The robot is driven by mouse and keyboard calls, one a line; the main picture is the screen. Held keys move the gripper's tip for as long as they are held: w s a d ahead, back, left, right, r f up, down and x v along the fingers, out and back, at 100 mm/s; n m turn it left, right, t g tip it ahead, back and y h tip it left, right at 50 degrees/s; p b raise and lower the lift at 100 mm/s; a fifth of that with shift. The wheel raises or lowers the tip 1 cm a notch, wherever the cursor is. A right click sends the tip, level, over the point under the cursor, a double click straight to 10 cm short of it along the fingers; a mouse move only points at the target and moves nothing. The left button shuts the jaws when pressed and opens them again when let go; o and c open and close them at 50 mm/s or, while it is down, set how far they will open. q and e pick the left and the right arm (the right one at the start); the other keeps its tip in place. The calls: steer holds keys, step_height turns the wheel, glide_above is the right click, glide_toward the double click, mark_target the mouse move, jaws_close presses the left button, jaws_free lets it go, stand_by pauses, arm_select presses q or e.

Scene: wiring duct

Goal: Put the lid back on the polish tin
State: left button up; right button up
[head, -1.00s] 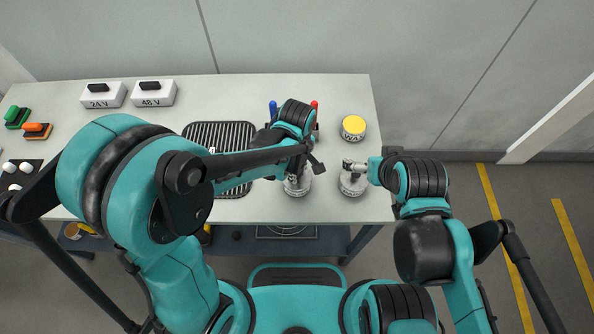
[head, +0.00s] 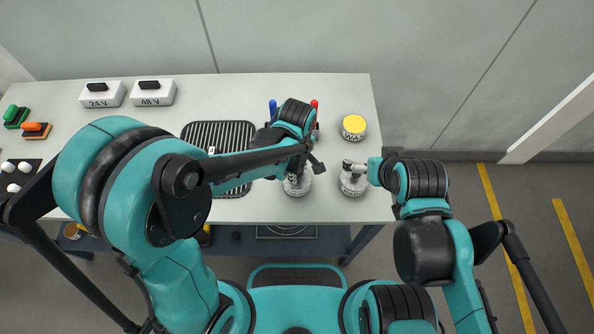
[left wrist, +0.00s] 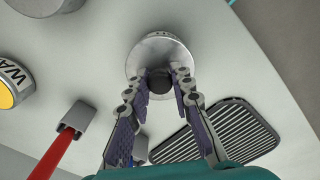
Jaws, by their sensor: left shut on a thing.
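A silver round lid (left wrist: 152,50) with a dark knob (left wrist: 159,80) shows in the left wrist view. My left gripper (left wrist: 160,85) has its fingers closed on both sides of the knob. In the head view my left gripper (head: 300,165) is above a grey round tin (head: 298,187), which it partly hides. I cannot tell whether the lid is seated on that tin or just above it. A second grey round tin (head: 352,187) stands to the right. My right gripper (head: 354,166) is over its top, and its fingers are too small to read.
A yellow-topped WAX tin (head: 353,128) stands behind the second tin. Red (head: 315,106) and blue (head: 273,108) handled tools stand behind my left gripper. A black ribbed mat (head: 217,135) lies left of it. The table's right edge is close to the second tin.

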stand_by(0.6)
stand_by(0.3)
arm_select(q)
steer(key=o, duration=1.5)
steer(key=shift+r+p, duration=2.6)
steer(key=shift+r, duration=0.9)
jaws_close()
